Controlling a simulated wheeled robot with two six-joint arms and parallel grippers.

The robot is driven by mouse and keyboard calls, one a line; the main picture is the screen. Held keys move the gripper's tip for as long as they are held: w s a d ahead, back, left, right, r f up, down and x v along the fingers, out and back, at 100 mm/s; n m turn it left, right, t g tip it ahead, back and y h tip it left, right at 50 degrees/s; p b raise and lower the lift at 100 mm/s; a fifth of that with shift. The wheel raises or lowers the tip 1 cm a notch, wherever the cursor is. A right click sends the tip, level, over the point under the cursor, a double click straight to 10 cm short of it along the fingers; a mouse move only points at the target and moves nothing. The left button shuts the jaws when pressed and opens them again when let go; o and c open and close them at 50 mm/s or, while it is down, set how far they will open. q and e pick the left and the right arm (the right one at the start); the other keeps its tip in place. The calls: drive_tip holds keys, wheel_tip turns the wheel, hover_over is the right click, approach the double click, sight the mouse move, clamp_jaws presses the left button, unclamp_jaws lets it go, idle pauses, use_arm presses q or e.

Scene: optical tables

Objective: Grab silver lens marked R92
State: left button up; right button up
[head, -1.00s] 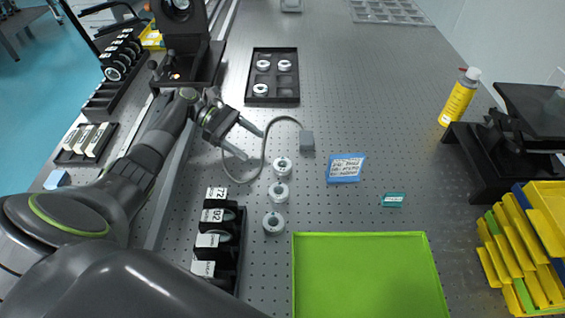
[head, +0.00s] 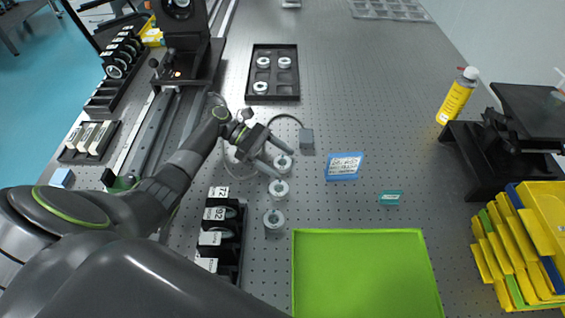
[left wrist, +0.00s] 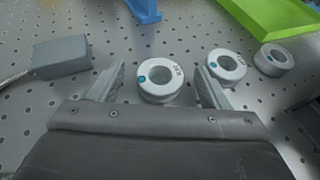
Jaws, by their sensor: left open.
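Three silver ring lenses lie in a row on the optical table: a far one (head: 283,163), a middle one (head: 279,189) and a near one (head: 273,220). My left gripper (head: 284,163) is open, its fingers reaching to either side of the far lens. In the left wrist view that lens (left wrist: 161,83) sits between and just ahead of the open fingertips (left wrist: 160,85). It has a blue dot and small upside-down dark text that looks like R92, though blurred. The middle lens (left wrist: 226,68) lies close beside the right finger. The right gripper is out of view.
A grey box with a cable (head: 306,138) lies just beyond the lenses. A blue label stand (head: 344,167) and a green tray (head: 365,270) lie to the right. A black holder with labelled slots (head: 222,235) stands left of the near lens. A black tray (head: 273,97) holds more rings.

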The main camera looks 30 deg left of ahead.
use_arm(q)
drive_tip(key=c, duration=1.1)
drive_tip(key=shift+o, duration=0.2)
drive_tip(key=shift+r, duration=0.15)
